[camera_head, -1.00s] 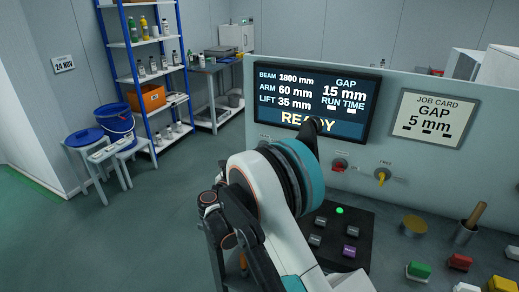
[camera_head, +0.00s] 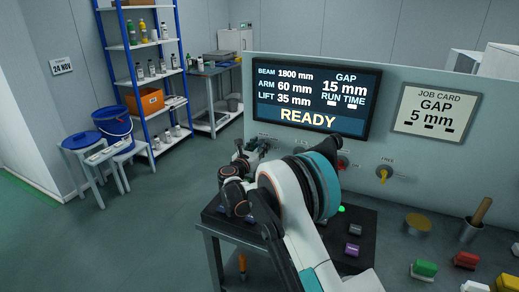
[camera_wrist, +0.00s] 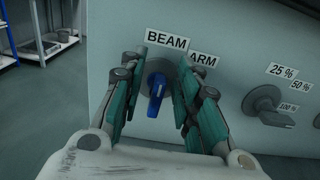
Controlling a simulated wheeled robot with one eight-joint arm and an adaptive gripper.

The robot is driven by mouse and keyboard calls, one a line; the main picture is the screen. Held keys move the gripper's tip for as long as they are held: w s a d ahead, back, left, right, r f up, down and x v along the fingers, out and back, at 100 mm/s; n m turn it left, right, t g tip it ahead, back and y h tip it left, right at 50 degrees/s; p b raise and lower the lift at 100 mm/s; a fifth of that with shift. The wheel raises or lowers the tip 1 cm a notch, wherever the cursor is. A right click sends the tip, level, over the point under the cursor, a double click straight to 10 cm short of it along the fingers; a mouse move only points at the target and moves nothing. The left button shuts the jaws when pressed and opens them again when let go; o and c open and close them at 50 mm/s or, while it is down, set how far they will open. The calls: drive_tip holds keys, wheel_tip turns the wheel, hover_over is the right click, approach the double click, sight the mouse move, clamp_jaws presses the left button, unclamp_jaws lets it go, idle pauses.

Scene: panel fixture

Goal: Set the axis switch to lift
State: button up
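The axis switch (camera_wrist: 156,92) is a blue handle on a grey round base on the panel, seen in the wrist view. A BEAM label (camera_wrist: 167,40) is above it and an ARM label (camera_wrist: 204,60) is to its upper right, partly covered by a finger. No LIFT label shows there. The handle stands near upright in the picture; which label it points to is unclear. My gripper (camera_wrist: 162,80) is open, with a teal-padded finger on each side of the handle and gaps visible. In the head view my gripper (camera_head: 258,150) is at the panel's left part.
The display (camera_head: 312,97) reads READY, LIFT 35 mm. A grey percent dial (camera_wrist: 266,103) is right of my gripper. A red switch (camera_head: 342,163) and a yellow FREE switch (camera_head: 384,174) are farther right.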

drive_tip(key=shift+w+d, duration=0.1)
drive_tip(key=shift+w, duration=0.15)
clamp_jaws()
drive_tip(key=shift+s+d+f+m+p, duration=0.15)
drive_tip(key=shift+d+f+m, duration=0.2)
drive_tip(key=shift+m, duration=2.65)
drive_tip(key=shift+s+d+f+m+p, duration=0.1)
drive_tip(key=shift+d+f+m, duration=0.25)
drive_tip(key=shift+m, duration=2.65)
drive_tip(key=shift+s+d+f+m+p, duration=0.15)
drive_tip(key=shift+d+f+m, duration=0.2)
drive_tip(key=shift+m, duration=2.65)
